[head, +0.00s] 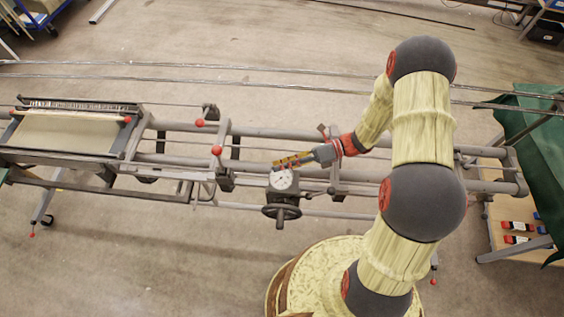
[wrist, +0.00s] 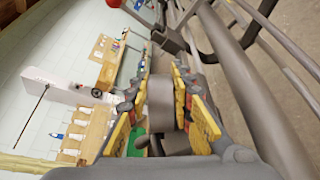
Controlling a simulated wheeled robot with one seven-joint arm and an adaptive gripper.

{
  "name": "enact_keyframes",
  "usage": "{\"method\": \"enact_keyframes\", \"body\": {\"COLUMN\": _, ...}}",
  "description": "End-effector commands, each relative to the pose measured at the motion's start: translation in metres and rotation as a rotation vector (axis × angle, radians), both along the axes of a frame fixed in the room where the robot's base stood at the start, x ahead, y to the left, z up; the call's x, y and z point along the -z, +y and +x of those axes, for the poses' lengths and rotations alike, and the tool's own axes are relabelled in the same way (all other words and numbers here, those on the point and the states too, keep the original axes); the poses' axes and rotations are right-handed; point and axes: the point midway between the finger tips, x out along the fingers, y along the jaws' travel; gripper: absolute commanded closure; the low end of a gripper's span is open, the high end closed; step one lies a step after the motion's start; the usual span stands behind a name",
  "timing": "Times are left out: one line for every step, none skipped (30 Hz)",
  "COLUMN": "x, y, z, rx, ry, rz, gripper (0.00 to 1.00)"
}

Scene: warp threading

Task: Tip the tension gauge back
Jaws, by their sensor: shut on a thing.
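The tension gauge (head: 283,181) has a round white dial and stands on the grey machine frame, above a dark handwheel (head: 281,212). Its dial faces up toward the head camera. My gripper (head: 278,163), with yellow finger pads, reaches in from the right at the gauge's upper edge. In the wrist view the two yellow fingers of my gripper (wrist: 158,92) lie on either side of a grey cylindrical body (wrist: 160,104), which I take to be the gauge's housing. The gripper is shut on it. The dial face is hidden in the wrist view.
Long grey rails (head: 400,180) run across the scene. Red-knobbed levers (head: 217,151) stand just left of the gauge. A framed pale warp panel (head: 66,133) is at far left. A green cloth (head: 535,150) and a wooden table (head: 500,236) are at right.

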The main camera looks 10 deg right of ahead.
Motion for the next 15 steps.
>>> {"method": "enact_keyframes", "body": {"x": -0.0025, "y": -0.0004, "z": 0.0017, "rx": 0.000, "ry": 0.026, "rz": 0.007, "gripper": 1.00}}
{"method": "enact_keyframes", "body": {"x": -0.0022, "y": -0.0007, "z": 0.0023, "rx": 0.000, "ry": 0.040, "rz": 0.011, "gripper": 1.00}}
{"method": "enact_keyframes", "body": {"x": -0.0013, "y": -0.0009, "z": 0.0031, "rx": 0.001, "ry": 0.058, "rz": 0.015, "gripper": 1.00}}
{"method": "enact_keyframes", "body": {"x": -0.0010, "y": -0.0011, "z": 0.0038, "rx": 0.001, "ry": 0.069, "rz": 0.017, "gripper": 1.00}}
{"method": "enact_keyframes", "body": {"x": -0.0007, "y": -0.0012, "z": 0.0042, "rx": 0.001, "ry": 0.078, "rz": 0.020, "gripper": 1.00}}
{"method": "enact_keyframes", "body": {"x": 0.0000, "y": -0.0013, "z": 0.0044, "rx": 0.001, "ry": 0.090, "rz": 0.024, "gripper": 1.00}}
{"method": "enact_keyframes", "body": {"x": 0.0004, "y": -0.0012, "z": 0.0045, "rx": 0.001, "ry": 0.096, "rz": 0.025, "gripper": 1.00}}
{"method": "enact_keyframes", "body": {"x": 0.0006, "y": -0.0013, "z": 0.0047, "rx": 0.001, "ry": 0.101, "rz": 0.027, "gripper": 1.00}}
{"method": "enact_keyframes", "body": {"x": 0.0008, "y": -0.0013, "z": 0.0049, "rx": 0.001, "ry": 0.104, "rz": 0.028, "gripper": 1.00}}
{"method": "enact_keyframes", "body": {"x": 0.0010, "y": -0.0013, "z": 0.0050, "rx": 0.001, "ry": 0.106, "rz": 0.028, "gripper": 1.00}}
{"method": "enact_keyframes", "body": {"x": 0.0012, "y": -0.0014, "z": 0.0051, "rx": 0.001, "ry": 0.106, "rz": 0.028, "gripper": 1.00}}
{"method": "enact_keyframes", "body": {"x": 0.0014, "y": -0.0014, "z": 0.0051, "rx": 0.002, "ry": 0.107, "rz": 0.028, "gripper": 1.00}}
{"method": "enact_keyframes", "body": {"x": 0.0015, "y": -0.0014, "z": 0.0051, "rx": 0.002, "ry": 0.107, "rz": 0.028, "gripper": 1.00}}
{"method": "enact_keyframes", "body": {"x": 0.0016, "y": -0.0015, "z": 0.0052, "rx": 0.001, "ry": 0.106, "rz": 0.028, "gripper": 1.00}}
{"method": "enact_keyframes", "body": {"x": 0.0016, "y": -0.0015, "z": 0.0051, "rx": 0.001, "ry": 0.106, "rz": 0.028, "gripper": 1.00}}
